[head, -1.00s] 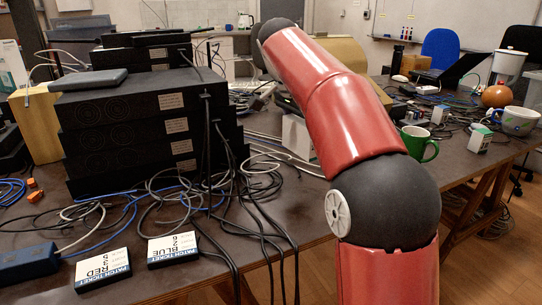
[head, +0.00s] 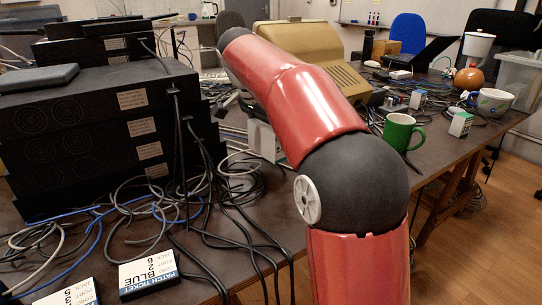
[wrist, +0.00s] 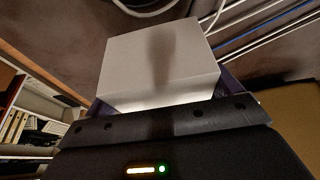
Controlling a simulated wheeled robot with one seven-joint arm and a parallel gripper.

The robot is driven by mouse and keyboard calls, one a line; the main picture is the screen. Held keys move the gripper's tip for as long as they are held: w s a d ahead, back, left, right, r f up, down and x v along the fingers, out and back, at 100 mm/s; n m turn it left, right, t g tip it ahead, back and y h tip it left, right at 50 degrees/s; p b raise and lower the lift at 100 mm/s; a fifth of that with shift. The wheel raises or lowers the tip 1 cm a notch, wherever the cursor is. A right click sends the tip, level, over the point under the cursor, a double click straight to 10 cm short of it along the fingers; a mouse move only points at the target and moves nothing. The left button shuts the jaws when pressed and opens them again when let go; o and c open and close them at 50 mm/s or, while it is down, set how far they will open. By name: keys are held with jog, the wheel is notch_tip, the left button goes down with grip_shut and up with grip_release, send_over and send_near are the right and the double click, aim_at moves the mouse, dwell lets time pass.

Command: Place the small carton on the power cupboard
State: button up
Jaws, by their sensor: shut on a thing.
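In the wrist view, my gripper (wrist: 165,110) is shut on a plain white carton (wrist: 155,62). The carton sticks out beyond the dark fingers, with the brown table top and cables behind it. In the head view my red arm reaches away over the table and hides the gripper. A pale box (head: 265,140) shows partly behind the arm there; I cannot tell whether it is the held carton. I cannot make out anything that is clearly the power cupboard.
A black equipment stack (head: 90,130) with loose cables stands at the left. A beige ridged housing (head: 335,85) is behind my arm. Open floor (head: 480,255) lies at lower right.

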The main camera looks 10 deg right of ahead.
jog(key=shift+f, duration=2.25)
jog(key=shift+f, duration=0.2)
jog(key=o, duration=0.8)
jog(key=shift+f+b, duration=0.15)
jog(key=shift+b, duration=0.3)
